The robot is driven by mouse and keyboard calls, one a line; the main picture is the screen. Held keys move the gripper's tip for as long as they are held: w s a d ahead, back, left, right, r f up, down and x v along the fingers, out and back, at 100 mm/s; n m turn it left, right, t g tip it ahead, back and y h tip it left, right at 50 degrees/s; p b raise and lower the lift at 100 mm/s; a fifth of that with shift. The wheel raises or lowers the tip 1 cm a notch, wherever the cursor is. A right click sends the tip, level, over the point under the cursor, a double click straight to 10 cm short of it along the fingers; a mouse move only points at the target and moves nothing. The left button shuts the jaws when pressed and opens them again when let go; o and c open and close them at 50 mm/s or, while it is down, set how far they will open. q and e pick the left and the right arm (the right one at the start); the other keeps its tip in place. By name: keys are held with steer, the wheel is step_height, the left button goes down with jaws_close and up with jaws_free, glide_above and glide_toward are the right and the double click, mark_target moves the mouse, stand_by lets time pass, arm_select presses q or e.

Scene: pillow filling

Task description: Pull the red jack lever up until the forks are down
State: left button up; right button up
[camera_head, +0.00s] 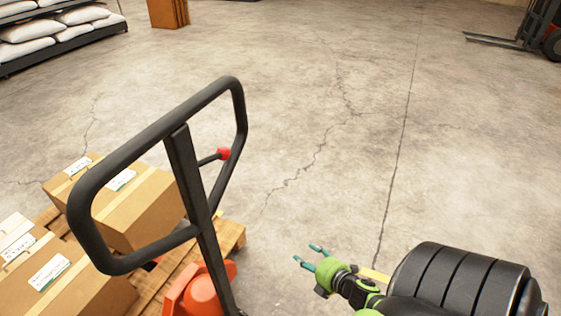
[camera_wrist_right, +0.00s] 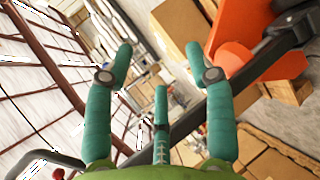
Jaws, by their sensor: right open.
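The red jack lever (camera_head: 223,154) is a short black rod with a red knob, set inside the black loop handle (camera_head: 240,110) of the pallet jack. The jack's orange body (camera_head: 200,296) stands below the handle; it also shows in the right wrist view (camera_wrist_right: 243,40). My right gripper (camera_head: 307,254) is open and empty over the floor, right of the handle and apart from it. In the right wrist view its teal fingers (camera_wrist_right: 158,62) are spread, with a black bar behind them. The forks are hidden under the load. My left gripper is not in view.
Cardboard boxes (camera_head: 140,206) sit on a wooden pallet (camera_head: 232,240) at left. A shelf of white sacks (camera_head: 60,38) stands at the back left. A forklift (camera_head: 535,25) stands at the far right. The concrete floor between is clear.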

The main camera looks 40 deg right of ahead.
steer(key=w+r+n+t+y+p, duration=0.1)
steer(key=w+r+n+t+y, duration=0.15)
steer(key=r+n, duration=0.6)
steer(key=w+r+n+t+y+p, duration=0.1)
steer(key=w+r+n+t, duration=0.15)
steer(key=r, duration=1.15)
steer(key=n+g+y+p, duration=0.1)
steer(key=n+y, duration=0.4)
steer(key=n, duration=0.7)
glide_toward(223, 153)
steer(key=p+x, duration=0.1)
steer(key=x, duration=0.1)
steer(key=p+x, duration=0.1)
steer(key=x, duration=0.1)
steer(key=d+p+x, duration=0.1)
steer(key=p+x, duration=0.1)
steer(key=shift+w+a+f, duration=0.2)
steer(key=shift+w+f, duration=0.15)
steer(key=shift+w, duration=0.2)
arm_select(q)
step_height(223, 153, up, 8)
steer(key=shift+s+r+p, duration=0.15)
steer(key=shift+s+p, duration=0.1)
steer(key=shift+p, duration=0.15)
arm_select(e)
steer(key=shift+x, duration=2)
steer(key=shift+f, duration=0.15)
